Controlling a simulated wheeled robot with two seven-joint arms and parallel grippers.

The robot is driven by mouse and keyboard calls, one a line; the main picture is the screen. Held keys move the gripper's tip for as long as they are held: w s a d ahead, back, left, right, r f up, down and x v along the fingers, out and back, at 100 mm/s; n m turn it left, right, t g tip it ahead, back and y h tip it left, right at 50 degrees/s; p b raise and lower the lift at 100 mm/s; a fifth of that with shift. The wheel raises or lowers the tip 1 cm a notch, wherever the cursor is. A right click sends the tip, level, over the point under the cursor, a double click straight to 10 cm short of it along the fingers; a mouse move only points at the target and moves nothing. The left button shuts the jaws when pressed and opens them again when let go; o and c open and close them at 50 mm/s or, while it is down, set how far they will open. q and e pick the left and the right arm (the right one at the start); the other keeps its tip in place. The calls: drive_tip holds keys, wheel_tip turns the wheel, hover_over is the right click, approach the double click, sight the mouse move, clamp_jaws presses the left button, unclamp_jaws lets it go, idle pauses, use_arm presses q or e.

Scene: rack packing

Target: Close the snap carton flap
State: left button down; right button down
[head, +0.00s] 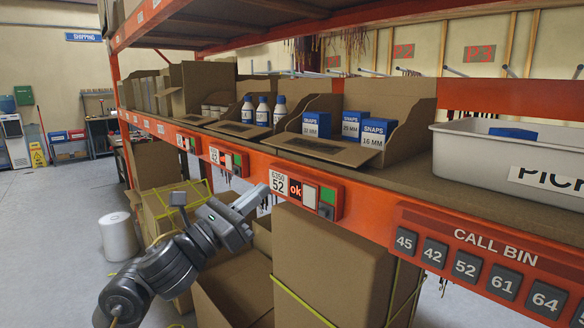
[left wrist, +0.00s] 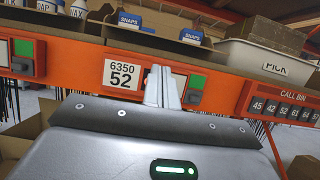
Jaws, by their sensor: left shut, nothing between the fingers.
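The snap carton (head: 402,142) stands on the shelf with its front open and blue SNAPS boxes (head: 373,132) inside. Its front flap (head: 322,150) lies folded down and outward towards the shelf's front edge. The SNAPS boxes also show at the top of the left wrist view (left wrist: 192,37). My left gripper (head: 262,190) is shut and empty. It is below and left of the flap, in front of the orange rail near the 6350 52 label (head: 278,183). In the left wrist view its fingers (left wrist: 163,76) point at the rail beside that label (left wrist: 122,71).
A similar carton with white bottles (head: 262,110) stands left of the snap carton, its flap (head: 240,130) also down. A white PICK bin (head: 480,155) stands to the right. The CALL BIN panel (head: 480,258) is on the rail. Large cardboard boxes (head: 335,265) fill the space below.

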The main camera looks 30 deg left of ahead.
use_arm(q)
drive_tip(key=p, duration=0.4)
approach(313, 146)
drive_tip(key=w, duration=0.3)
drive_tip(key=shift+w+d+r, duration=0.2)
drive_tip(key=shift+w+r, duration=0.1)
drive_tip(key=shift+w, duration=0.15)
